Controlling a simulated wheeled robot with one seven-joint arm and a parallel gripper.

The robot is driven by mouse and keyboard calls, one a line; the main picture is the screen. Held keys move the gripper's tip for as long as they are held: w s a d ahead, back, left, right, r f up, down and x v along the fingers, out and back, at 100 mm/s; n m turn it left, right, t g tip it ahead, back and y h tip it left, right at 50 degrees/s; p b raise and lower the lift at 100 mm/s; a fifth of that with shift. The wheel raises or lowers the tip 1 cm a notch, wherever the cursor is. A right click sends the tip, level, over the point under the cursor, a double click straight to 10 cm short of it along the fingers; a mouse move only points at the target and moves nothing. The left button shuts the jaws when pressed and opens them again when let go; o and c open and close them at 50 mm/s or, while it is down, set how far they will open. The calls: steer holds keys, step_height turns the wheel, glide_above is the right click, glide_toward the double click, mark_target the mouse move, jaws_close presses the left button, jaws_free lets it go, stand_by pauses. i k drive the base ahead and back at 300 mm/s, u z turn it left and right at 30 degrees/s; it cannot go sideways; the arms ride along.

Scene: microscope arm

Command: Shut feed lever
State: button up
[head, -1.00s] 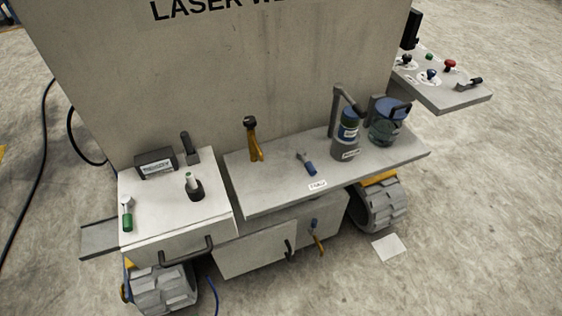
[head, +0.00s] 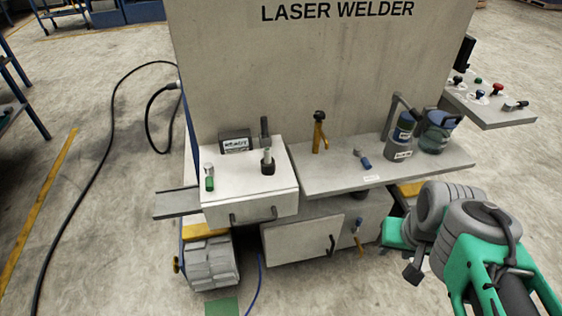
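A small lever with a blue handle (head: 365,161) is on the grey right-hand shelf of the laser welder, its handle leaning toward the front edge. A small white label (head: 371,178) lies just in front of it, too small to read, so I cannot be sure this is the feed lever. A yellow lever with a black knob (head: 320,132) stands upright behind it to the left. My green and grey arm fills the lower right, apart from the shelf. A small dark piece (head: 413,272) below it may be part of my gripper; its fingers cannot be made out.
A white drawer box (head: 250,192) at left carries a green-handled lever (head: 209,178) and a black-based knob (head: 267,161). Bottles (head: 401,138) stand at the shelf's right. A control panel (head: 492,108) juts out at far right. Cables lie on the left floor.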

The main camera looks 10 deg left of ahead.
mark_target(357, 151)
steer(key=u, duration=0.8)
steer(key=i, duration=1)
